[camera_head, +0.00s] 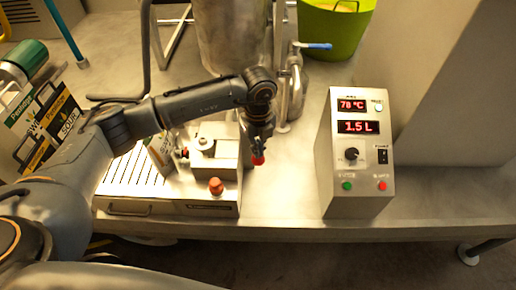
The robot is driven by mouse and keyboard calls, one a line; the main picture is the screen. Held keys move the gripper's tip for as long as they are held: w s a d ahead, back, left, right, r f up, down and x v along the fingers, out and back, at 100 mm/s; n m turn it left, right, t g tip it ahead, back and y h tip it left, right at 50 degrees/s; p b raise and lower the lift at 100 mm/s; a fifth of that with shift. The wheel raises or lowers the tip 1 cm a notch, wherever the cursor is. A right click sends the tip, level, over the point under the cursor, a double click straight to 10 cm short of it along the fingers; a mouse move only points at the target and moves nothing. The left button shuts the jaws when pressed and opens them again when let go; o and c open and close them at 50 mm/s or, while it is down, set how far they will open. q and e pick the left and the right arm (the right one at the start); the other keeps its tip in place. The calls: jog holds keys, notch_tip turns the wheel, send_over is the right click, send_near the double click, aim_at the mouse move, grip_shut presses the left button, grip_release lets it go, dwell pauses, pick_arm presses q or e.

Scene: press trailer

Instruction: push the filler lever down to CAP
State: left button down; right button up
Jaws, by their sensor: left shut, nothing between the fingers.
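The metal filler unit (228,172) stands on the left part of the bench, with a ribbed drip tray on its left. An orange ball knob (216,186) shows at its front. A red tip (258,159) shows at the unit's right side, directly below my left gripper (259,148). I cannot tell which of these belongs to the filler lever, and no CAP mark is readable. My left gripper points down, shut and empty. It is at or just above the red tip; contact cannot be told. My right gripper is not in view.
A control box (354,152) reading 78 °C and 1.5 L stands to the right. A steel vessel (232,40) and a green bucket (334,30) are behind. Cartons (50,120) stand at the left. The bench between filler and control box is clear.

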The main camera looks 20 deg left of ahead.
pick_arm(q)
notch_tip(320, 180, up, 10)
jog(key=p, duration=0.5)
jog(key=shift+p, duration=0.4)
dwell(0.3)
